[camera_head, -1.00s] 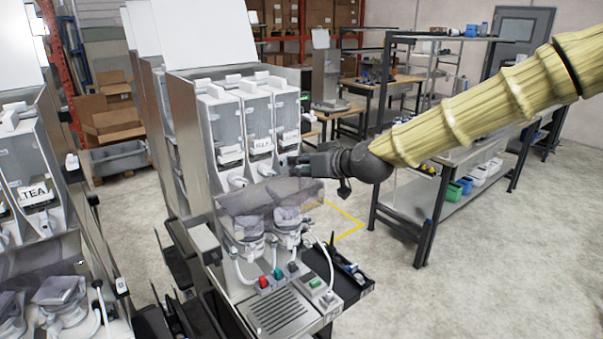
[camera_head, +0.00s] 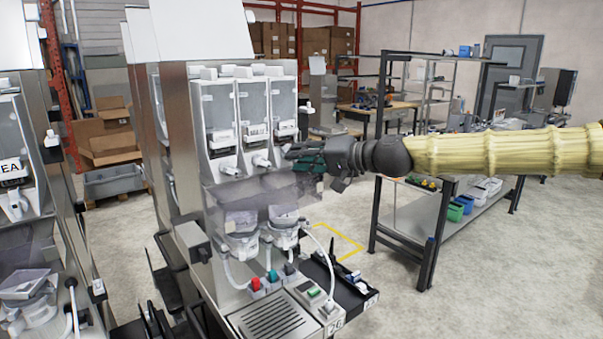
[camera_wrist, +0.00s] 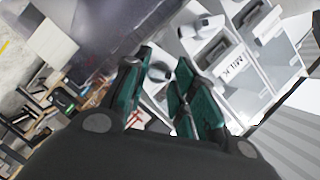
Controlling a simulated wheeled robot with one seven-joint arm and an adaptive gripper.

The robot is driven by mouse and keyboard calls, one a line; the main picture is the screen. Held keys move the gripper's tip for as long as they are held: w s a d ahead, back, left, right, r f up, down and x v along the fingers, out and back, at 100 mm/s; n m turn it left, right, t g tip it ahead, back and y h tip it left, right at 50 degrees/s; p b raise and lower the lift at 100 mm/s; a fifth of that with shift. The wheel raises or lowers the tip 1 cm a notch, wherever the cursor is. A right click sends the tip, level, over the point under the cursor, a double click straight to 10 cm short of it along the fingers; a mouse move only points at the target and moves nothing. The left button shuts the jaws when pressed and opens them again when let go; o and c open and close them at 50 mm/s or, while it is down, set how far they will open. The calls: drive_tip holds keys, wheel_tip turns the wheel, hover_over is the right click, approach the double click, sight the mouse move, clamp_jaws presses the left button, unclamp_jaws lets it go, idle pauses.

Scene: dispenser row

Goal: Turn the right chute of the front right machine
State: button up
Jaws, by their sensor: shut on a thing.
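The front right machine (camera_head: 200,150) is a tall steel dispenser with several clear canisters side by side and white chutes below them. Its right canister (camera_head: 284,105) is above my gripper (camera_head: 303,158), which reaches in from the right. In the wrist view, the white right chute (camera_wrist: 158,72) shows between the two green-padded fingers of my gripper (camera_wrist: 162,88), which is shut on it. In the head view the gripper hides that chute. The middle chute (camera_head: 261,161) and the left chute (camera_head: 230,170) are free, left of the gripper.
Mixing bowls (camera_head: 241,235) with hoses sit below the chutes, behind a smoky clear cover (camera_head: 235,200). A drip grille (camera_head: 270,320) is at the bottom. Another machine (camera_head: 25,200) stands at the left. A shelf bench (camera_head: 410,215) stands to the right, with open floor between.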

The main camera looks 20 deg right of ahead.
drive_tip(key=m+b, duration=0.1)
drive_tip(key=b, duration=0.2)
drive_tip(key=f+m+y+b, duration=0.1)
drive_tip(key=m+b, duration=0.1)
drive_tip(key=b, duration=0.1)
drive_tip(key=shift+t+b, duration=0.4)
drive_tip(key=m+y+b, duration=0.1)
drive_tip(key=m+b, duration=0.2)
drive_tip(key=b, duration=0.2)
drive_tip(key=shift+t, duration=0.3)
drive_tip(key=shift+r+m+b, duration=0.15)
drive_tip(key=shift+m+b, duration=0.15)
drive_tip(key=shift+b, duration=0.3)
